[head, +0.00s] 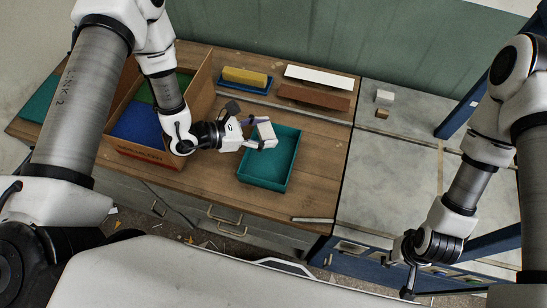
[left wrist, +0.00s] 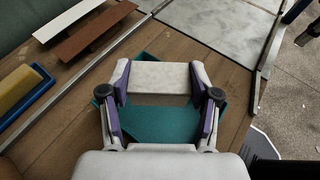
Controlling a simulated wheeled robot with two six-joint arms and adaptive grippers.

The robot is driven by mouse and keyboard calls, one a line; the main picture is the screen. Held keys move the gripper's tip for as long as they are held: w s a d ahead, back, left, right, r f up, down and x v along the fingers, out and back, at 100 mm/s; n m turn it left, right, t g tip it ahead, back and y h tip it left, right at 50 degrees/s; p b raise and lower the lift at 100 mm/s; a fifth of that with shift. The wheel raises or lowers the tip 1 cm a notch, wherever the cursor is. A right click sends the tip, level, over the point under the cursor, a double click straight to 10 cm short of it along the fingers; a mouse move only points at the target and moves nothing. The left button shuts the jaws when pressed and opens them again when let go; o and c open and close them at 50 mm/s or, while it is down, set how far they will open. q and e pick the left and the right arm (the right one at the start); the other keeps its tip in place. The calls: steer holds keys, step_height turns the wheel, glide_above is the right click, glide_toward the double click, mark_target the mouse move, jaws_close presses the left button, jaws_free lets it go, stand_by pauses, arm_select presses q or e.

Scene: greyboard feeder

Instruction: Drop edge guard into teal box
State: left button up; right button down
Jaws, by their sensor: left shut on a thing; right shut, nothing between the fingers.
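The edge guard, a pale off-white block (head: 266,131), is held between the fingers of my left gripper (head: 262,140). In the left wrist view the block (left wrist: 160,77) spans the gap between both fingers (left wrist: 160,88). The open teal box (head: 262,184) lies beneath on the wooden bench. Its floor (left wrist: 158,123) shows below the block in the left wrist view, and the held block is over the box's far part. The exact height above the box is hard to tell. My right gripper (head: 408,291) is shut and empty at the lower right, far from the box.
A cardboard carton (head: 152,154) with blue and green compartments stands left of the teal box. Behind are a yellow block (head: 245,76) in a blue tray, a brown strip (head: 312,97) and a white strip (head: 319,77). Two small blocks lie on the grey surface (head: 385,160) at right.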

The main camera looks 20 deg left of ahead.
arm_select(q)
steer(key=f, duration=0.3)
steer(key=shift+w+a+b, duration=0.1)
steer(key=shift+w+b, duration=0.3)
steer(key=o, duration=0.9)
steer(key=shift+s, duration=0.2)
steer(key=shift+w, duration=0.15)
arm_select(e)
steer(key=shift+w+a+f, duration=0.1)
steer(key=shift+w+f, duration=0.2)
steer(key=shift+f, duration=0.55)
arm_select(q)
step_height(320, 180, up, 10)
